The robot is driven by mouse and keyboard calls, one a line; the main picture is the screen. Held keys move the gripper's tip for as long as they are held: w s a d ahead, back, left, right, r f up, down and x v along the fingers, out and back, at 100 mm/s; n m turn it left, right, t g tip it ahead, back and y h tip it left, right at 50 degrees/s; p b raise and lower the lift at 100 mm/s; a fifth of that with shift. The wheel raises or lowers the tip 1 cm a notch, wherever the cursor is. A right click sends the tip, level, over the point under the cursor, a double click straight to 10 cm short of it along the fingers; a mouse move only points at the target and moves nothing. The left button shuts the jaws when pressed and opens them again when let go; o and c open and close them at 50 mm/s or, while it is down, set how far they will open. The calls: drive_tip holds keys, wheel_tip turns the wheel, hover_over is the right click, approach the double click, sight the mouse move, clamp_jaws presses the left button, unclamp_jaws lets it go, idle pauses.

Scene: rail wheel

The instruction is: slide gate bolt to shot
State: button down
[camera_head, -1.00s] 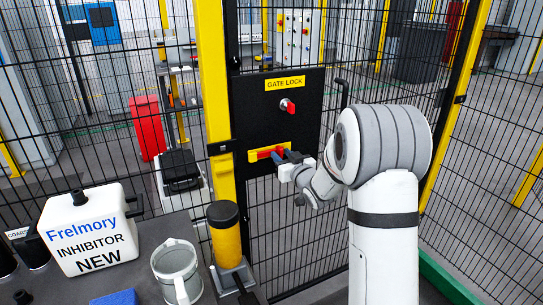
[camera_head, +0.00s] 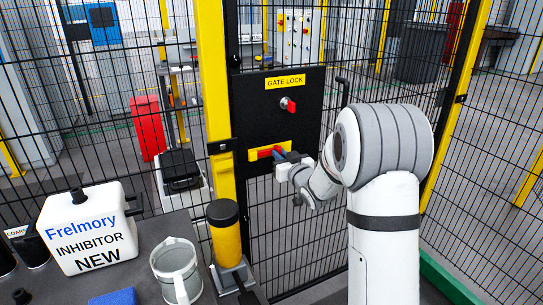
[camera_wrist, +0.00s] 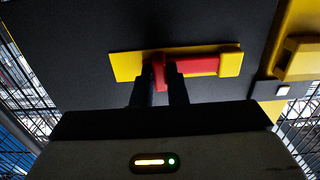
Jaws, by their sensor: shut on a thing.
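The gate bolt is a red bar with a red handle (camera_wrist: 158,72), lying in a yellow housing (camera_wrist: 127,66) on the black lock panel (camera_wrist: 70,40). In the head view the bolt (camera_head: 264,154) shows below the GATE LOCK label, its handle partly hidden by my gripper (camera_head: 280,156). In the wrist view my gripper (camera_wrist: 161,82) has one dark finger on each side of the handle and is shut on it. The red bar runs from the handle to the yellow block at the housing's right end in that view. A yellow catch (camera_wrist: 300,58) sits beyond a gap.
A red key knob (camera_head: 288,105) is on the panel above the bolt. The yellow gate post (camera_head: 213,80) stands left of the panel.

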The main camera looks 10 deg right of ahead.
drive_tip(key=shift+s+a+b, duration=0.25)
drive_tip(key=shift+a+b, duration=0.2)
drive_tip(key=shift+a, duration=0.35)
drive_tip(key=shift+s+a+b, duration=0.25)
drive_tip(key=shift+a+b, duration=0.15)
drive_tip(key=shift+a, duration=0.35)
drive_tip(key=shift+a+f, duration=0.1)
drive_tip(key=shift+s+a+b, duration=0.1)
drive_tip(key=shift+a+b, duration=0.2)
drive_tip(key=shift+b, duration=0.2)
drive_tip(key=c, duration=1.2)
unclamp_jaws()
drive_tip(key=shift+c, duration=0.2)
drive_tip(key=b, duration=0.2)
approach(265, 154)
drive_tip(key=shift+w+a, duration=0.2)
drive_tip(key=shift+w, duration=0.2)
